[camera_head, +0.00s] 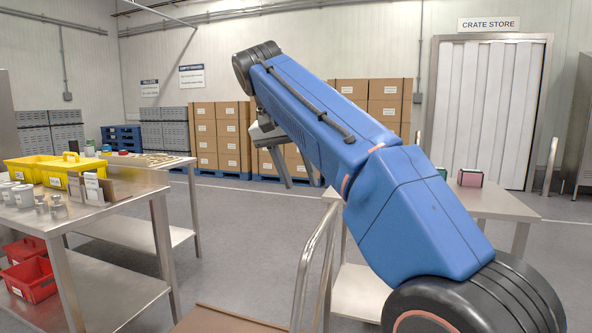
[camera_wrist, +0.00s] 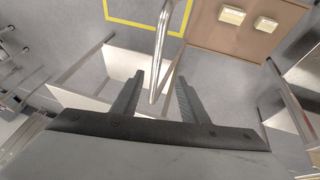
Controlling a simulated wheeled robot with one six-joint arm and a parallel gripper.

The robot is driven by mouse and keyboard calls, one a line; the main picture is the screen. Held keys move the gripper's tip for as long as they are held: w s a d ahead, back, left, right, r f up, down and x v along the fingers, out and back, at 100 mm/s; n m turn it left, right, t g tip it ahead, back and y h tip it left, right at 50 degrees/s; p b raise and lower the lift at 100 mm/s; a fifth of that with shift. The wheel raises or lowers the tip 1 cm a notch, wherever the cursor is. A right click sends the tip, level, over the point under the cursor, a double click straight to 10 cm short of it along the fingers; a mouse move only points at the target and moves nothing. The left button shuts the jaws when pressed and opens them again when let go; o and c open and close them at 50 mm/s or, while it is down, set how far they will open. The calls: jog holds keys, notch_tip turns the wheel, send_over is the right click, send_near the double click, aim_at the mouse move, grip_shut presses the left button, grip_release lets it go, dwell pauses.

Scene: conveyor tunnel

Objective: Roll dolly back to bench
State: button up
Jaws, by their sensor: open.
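A dolly has a brown deck (camera_head: 228,320) at the bottom of the head view and an upright bent-tube metal handle (camera_head: 305,265). In the wrist view the deck (camera_wrist: 243,42) is at the upper right, and the handle (camera_wrist: 161,45) shows in the gap between my fingers. My gripper (camera_head: 300,184) is open and points down; I cannot tell its exact distance from the handle. A steel bench (camera_head: 130,193) stands at the left, and another steel table (camera_head: 490,204) stands right, partly behind my arm. I cannot tell which one the task means.
Two cream boxes (camera_wrist: 231,15) (camera_wrist: 265,24) lie on the deck. A yellow floor outline (camera_wrist: 112,14) is near it. Yellow bins (camera_head: 70,165) and small parts stand on the left bench, red bins (camera_head: 30,280) below. Cartons (camera_head: 215,135) line the back wall. Open floor lies between.

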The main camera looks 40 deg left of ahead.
jog(key=shift+v, duration=0.9)
